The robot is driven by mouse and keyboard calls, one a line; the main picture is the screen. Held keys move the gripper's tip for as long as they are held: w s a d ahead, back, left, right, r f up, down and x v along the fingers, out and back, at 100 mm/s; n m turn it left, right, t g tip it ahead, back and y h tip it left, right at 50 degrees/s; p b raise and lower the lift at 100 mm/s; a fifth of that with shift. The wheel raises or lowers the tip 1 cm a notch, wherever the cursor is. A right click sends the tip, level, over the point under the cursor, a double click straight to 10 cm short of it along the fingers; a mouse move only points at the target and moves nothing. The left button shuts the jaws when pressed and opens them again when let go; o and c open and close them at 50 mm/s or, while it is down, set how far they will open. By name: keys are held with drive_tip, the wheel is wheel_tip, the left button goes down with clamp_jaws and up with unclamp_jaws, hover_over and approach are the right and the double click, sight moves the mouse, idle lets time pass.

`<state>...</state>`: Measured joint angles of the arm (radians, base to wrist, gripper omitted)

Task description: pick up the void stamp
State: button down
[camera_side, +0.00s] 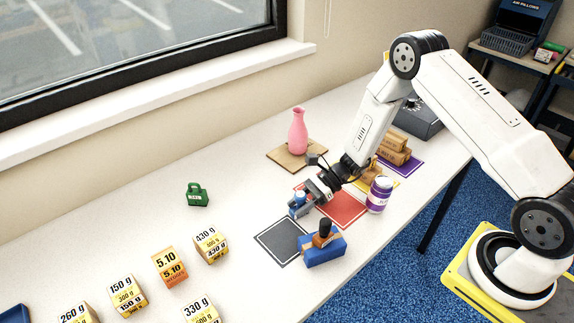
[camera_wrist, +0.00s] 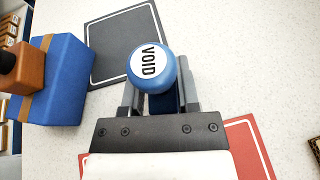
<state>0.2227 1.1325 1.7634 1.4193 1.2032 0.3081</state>
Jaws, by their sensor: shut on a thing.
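The void stamp (camera_wrist: 150,66) has a round blue knob with a white top face that reads VOID. In the wrist view it stands between the two grey fingers of my gripper (camera_wrist: 158,97), which is shut on it. In the side view the stamp (camera_side: 299,199) shows small and partly covered at the end of my gripper (camera_side: 301,206), near the left edge of the red mat (camera_side: 343,208). The stamp's lower part is mostly hidden by the fingers, and I cannot tell whether it touches the table.
A dark grey mat (camera_side: 278,243) lies close by. Beside it is a blue block (camera_side: 324,253) with a brown, black-knobbed piece. Table between is clear.

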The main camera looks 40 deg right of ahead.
drive_tip(key=shift+r, duration=0.15)
drive_tip(key=shift+r, duration=0.9)
drive_tip(key=s+d+r, duration=0.2)
drive_tip(key=s+r, duration=0.9)
drive_tip(key=s, duration=0.3)
